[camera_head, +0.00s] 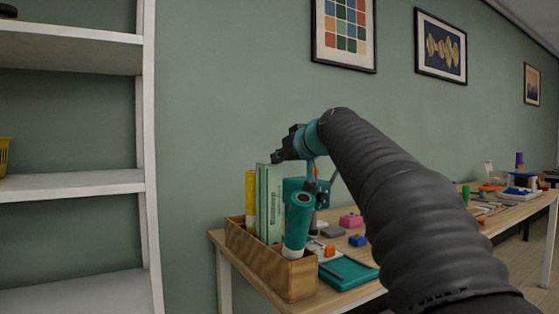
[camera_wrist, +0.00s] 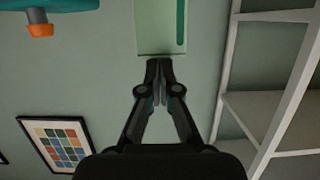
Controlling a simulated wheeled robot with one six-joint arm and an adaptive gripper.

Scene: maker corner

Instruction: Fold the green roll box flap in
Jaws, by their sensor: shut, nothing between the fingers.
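The green roll box (camera_head: 269,208) is a tall, thin, pale green carton. It stands upright in a wooden tray (camera_head: 268,266) at the near left end of the table. My gripper (camera_head: 277,158) is at the top of the box, coming in from the right. In the wrist view my gripper (camera_wrist: 160,64) is shut and empty, its fingertips at the edge of a pale green panel (camera_wrist: 156,28) of the box. I cannot tell whether the fingertips touch it, or how far the flap is folded.
A teal roll (camera_head: 297,222) leans in the tray, right of the box, and a yellow roll (camera_head: 250,195) stands left of it. A teal tray (camera_head: 346,273) and small blocks lie on the table (camera_head: 519,213). White shelves (camera_head: 75,185) stand at the left.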

